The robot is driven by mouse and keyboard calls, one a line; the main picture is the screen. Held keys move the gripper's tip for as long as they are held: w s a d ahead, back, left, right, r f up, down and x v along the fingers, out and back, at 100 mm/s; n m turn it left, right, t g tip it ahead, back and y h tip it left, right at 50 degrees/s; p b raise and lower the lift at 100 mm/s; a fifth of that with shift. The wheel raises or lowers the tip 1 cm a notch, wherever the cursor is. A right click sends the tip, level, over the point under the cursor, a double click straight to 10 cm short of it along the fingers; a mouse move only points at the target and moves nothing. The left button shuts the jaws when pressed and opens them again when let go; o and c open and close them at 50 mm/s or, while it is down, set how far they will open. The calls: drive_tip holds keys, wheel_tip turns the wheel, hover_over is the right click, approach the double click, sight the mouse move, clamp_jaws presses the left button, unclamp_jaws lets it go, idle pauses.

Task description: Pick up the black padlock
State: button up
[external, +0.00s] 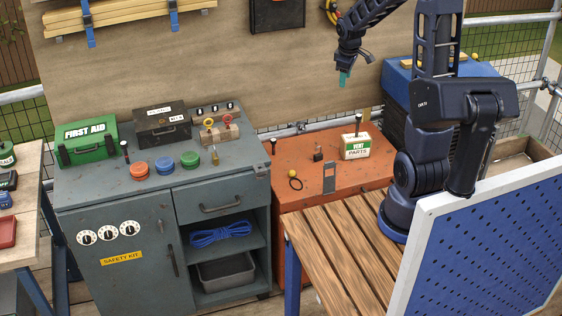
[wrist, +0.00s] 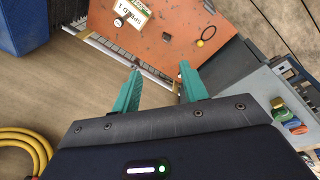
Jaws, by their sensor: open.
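In the wrist view a small dark shape (wrist: 166,37) on the orange top, beyond my fingertips, appears to be the same padlock. My gripper (external: 345,78) is high above the back of the cabinet, well apart from the padlock. Its teal fingers (wrist: 160,68) are open, with nothing between them.
A brass padlock (external: 215,157) is by the key block on the grey cabinet.

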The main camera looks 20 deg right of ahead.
drive_tip(key=w+f+n+g, duration=0.1)
drive_tip(key=w+f+n, duration=0.1)
drive_tip(key=w+f, duration=0.35)
drive_tip(key=w+f+n, duration=0.2)
drive_tip(key=f, duration=0.6)
drive_tip(key=n+g, duration=0.1)
drive_tip(key=n, duration=0.3)
hover_over(321, 154)
wheel_tip(321, 154, down, 17)
drive_tip(key=shift+y, duration=0.4)
wheel_tip(321, 154, down, 6)
drive_tip(key=shift+s+d+f, duration=0.1)
drive_tip(key=shift+s, duration=0.05)
drive_tip(key=shift+w+f, duration=0.15)
drive_tip(key=shift+f, duration=1.2)
drive_tip(key=shift+w+f, duration=0.15)
drive_tip(key=shift+f, duration=1.2)
clamp_jaws()
